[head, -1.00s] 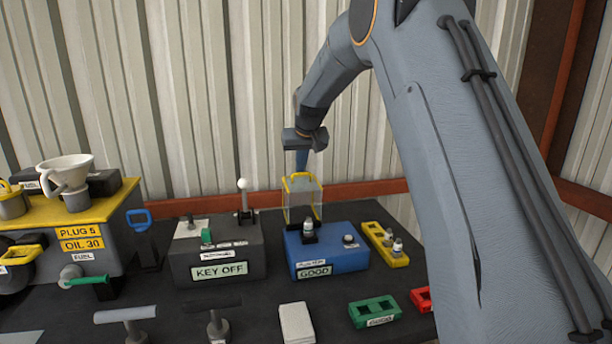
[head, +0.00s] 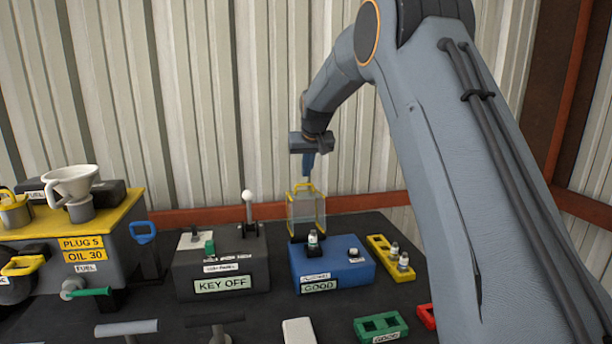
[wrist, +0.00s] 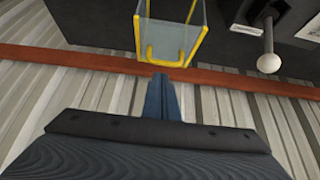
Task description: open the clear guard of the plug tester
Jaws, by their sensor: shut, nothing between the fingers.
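The plug tester is a blue box (head: 338,268) with a GOOD label on its front. A plug (head: 313,240) stands upright on its top. The clear guard (head: 306,213), edged in yellow, stands raised at the back of the box, behind the plug. In the wrist view the guard (wrist: 172,38) shows its yellow edges and yellow handle (wrist: 163,58). My gripper (head: 307,176) is shut and empty, pointing down just above the guard's top edge. In the wrist view its blue fingers (wrist: 161,85) end close to the handle; I cannot tell whether they touch it.
Left of the tester is a grey KEY OFF box (head: 221,272) with a white-knobbed lever (head: 248,205). A yellow plug rack (head: 379,248) is on its right and a green rack (head: 381,328) in front. A corrugated wall with a red rail (head: 190,216) stands close behind.

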